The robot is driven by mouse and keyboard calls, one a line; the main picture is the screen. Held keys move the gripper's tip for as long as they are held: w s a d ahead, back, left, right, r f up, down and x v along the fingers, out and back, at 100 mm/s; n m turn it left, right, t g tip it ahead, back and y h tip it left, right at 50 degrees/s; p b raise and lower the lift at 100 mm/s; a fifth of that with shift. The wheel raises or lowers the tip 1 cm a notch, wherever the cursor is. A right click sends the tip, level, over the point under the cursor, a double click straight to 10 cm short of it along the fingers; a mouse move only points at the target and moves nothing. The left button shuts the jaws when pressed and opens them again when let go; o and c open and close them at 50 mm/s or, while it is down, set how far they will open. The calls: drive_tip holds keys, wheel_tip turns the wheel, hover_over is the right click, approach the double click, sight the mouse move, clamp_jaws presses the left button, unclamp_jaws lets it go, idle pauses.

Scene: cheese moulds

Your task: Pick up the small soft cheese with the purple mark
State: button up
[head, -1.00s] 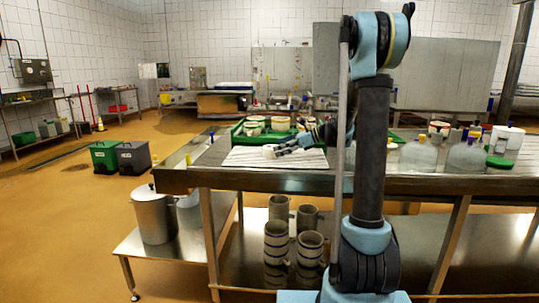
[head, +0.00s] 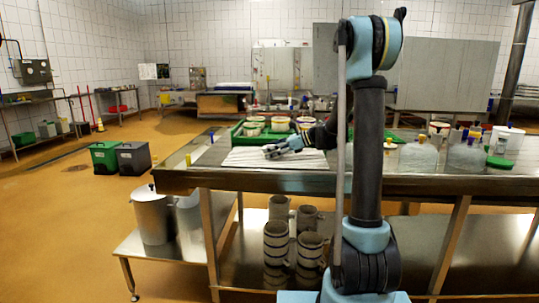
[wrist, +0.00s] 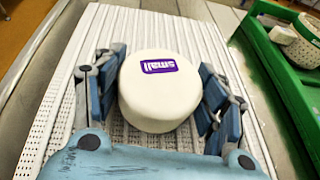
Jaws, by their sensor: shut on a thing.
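The small soft cheese (wrist: 155,98) is a white round with a purple label reading "small" on its top. In the wrist view it sits between the two blue-grey fingers of my gripper (wrist: 162,64), which is shut on it from the left and right. Below it is a white ribbed draining mat (wrist: 60,115). I cannot tell whether the cheese touches the mat. In the head view my gripper (head: 280,149) is low over the mat (head: 245,158), and the cheese is mostly hidden by it.
A green tray (wrist: 265,75) lies right of the mat, with a white perforated mould (wrist: 303,45) in it. In the head view, jars and tubs (head: 418,157) stand on the right of the table. The mat's left part is clear.

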wheel_tip(320, 180, up, 10)
idle(0.6)
drive_tip(key=shift+f, duration=0.1)
